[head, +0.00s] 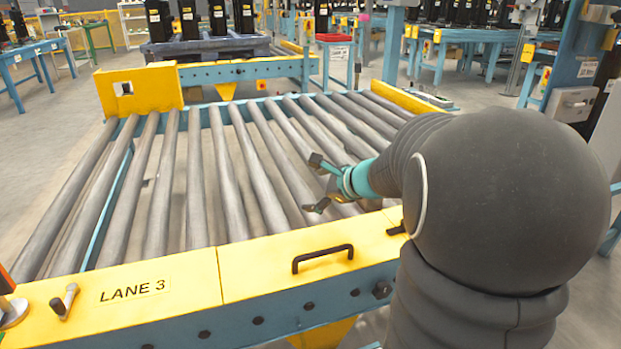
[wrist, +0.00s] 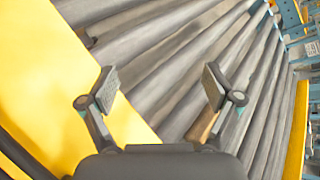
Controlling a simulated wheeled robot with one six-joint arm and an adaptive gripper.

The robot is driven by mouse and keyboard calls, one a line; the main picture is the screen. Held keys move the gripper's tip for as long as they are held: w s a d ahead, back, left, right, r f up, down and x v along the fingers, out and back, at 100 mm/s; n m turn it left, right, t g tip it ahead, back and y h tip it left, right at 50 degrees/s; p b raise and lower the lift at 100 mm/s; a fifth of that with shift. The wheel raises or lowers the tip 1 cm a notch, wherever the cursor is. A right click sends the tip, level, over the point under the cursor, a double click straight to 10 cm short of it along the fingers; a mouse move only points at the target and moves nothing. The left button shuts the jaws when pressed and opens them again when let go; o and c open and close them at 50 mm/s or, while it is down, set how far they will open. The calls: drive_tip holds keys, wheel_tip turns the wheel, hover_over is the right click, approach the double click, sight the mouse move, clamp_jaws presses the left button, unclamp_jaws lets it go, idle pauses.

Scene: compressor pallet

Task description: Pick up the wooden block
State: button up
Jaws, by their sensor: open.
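My gripper (head: 316,184) is open and empty, reaching in from the right just above the rollers. In the wrist view, my gripper (wrist: 160,88) has its two fingers spread wide, with bare rollers and part of a yellow beam beyond them. A brown, wood-coloured piece (wrist: 203,123), which looks like the wooden block, shows beside and partly behind the right finger. It seems to lie on the rollers, apart from the space between the fingertips. Much of it is hidden by the finger. In the head view I cannot make out the block clearly; my gripper and arm cover that area.
The roller conveyor (head: 230,170) is mostly bare. Its yellow front beam (head: 190,280), marked LANE 3, carries a black handle (head: 322,257) and a bolt-like fitting (head: 64,300). A yellow bracket (head: 140,92) stands at the far left corner. Blue workbenches stand farther back.

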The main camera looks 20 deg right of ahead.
drive_tip(key=w+d+f+m+h, duration=0.1)
drive_tip(key=w+d+f+m, duration=0.1)
drive_tip(key=d, duration=0.5)
drive_tip(key=w+d+f+m+t+h+b, duration=0.1)
drive_tip(key=w+d+f+m+h, duration=0.1)
drive_tip(key=d+f+m, duration=0.2)
drive_tip(key=w+d+f+m+t+h, duration=0.1)
drive_tip(key=d+f+m+h, duration=0.1)
drive_tip(key=d+m, duration=0.5)
drive_tip(key=shift+w+d+f, duration=0.15)
drive_tip(key=shift+d, duration=0.4)
drive_tip(key=shift+w+d+f, duration=0.1)
drive_tip(key=shift+d+f, duration=0.05)
drive_tip(key=shift+d, duration=0.35)
drive_tip(key=shift+w+d+f, duration=0.15)
drive_tip(key=shift+d, duration=0.4)
drive_tip(key=x, duration=0.7)
drive_tip(key=shift+w+d+r, duration=0.2)
drive_tip(key=shift+d, duration=0.1)
drive_tip(key=c, duration=1.4)
drive_tip(key=shift+r+t, duration=0.1)
drive_tip(key=shift+t, duration=0.2)
